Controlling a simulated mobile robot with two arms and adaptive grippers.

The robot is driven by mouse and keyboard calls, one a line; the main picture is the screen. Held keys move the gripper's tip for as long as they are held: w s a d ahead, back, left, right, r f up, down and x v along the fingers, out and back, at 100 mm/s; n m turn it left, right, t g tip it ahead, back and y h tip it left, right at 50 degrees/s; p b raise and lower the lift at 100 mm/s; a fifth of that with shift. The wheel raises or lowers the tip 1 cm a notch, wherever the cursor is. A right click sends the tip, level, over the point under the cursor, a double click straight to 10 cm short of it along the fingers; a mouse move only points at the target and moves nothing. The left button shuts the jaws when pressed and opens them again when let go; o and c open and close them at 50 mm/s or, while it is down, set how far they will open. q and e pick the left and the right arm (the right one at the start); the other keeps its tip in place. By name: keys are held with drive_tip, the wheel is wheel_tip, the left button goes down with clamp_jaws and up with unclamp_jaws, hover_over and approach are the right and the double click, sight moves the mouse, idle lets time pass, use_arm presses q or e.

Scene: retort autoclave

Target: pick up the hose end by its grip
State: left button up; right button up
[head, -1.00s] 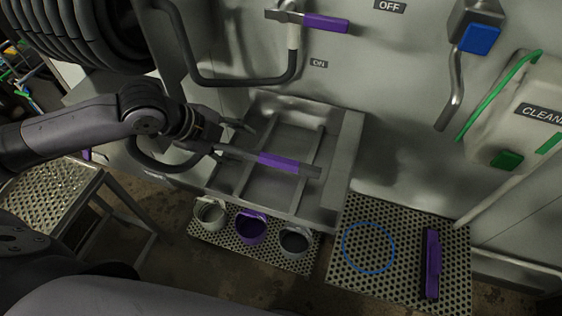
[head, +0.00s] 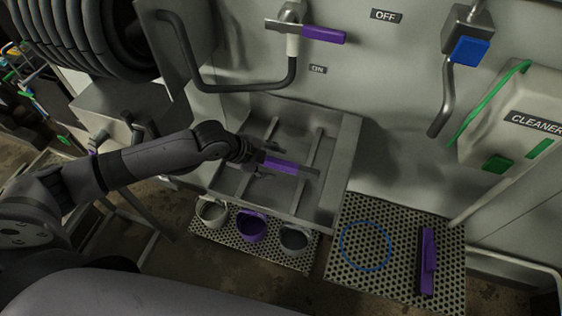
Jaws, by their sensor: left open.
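The hose end is a grey rod with a purple grip (head: 281,164), lying across the bars of the grey metal tray in the middle of the head view. My left gripper (head: 266,160) is open at the left end of the purple grip. One finger shows above the grip and one below it in the picture. I cannot tell whether either finger touches it. The part of the hose end to the left of the grip is hidden behind my gripper. My right gripper is not in view.
Grey, purple and dark cups (head: 251,226) stand on a perforated shelf (head: 262,252) in front of the tray. A perforated plate (head: 394,271) at right has a blue ring (head: 366,246) and a purple-handled item (head: 428,262). A purple valve lever (head: 322,34) and bent pipe (head: 232,87) are above.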

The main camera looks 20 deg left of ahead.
sight(278, 164)
use_arm(q)
drive_tip(key=shift+x, duration=1.5)
clamp_jaws()
drive_tip(key=shift+r, duration=0.1)
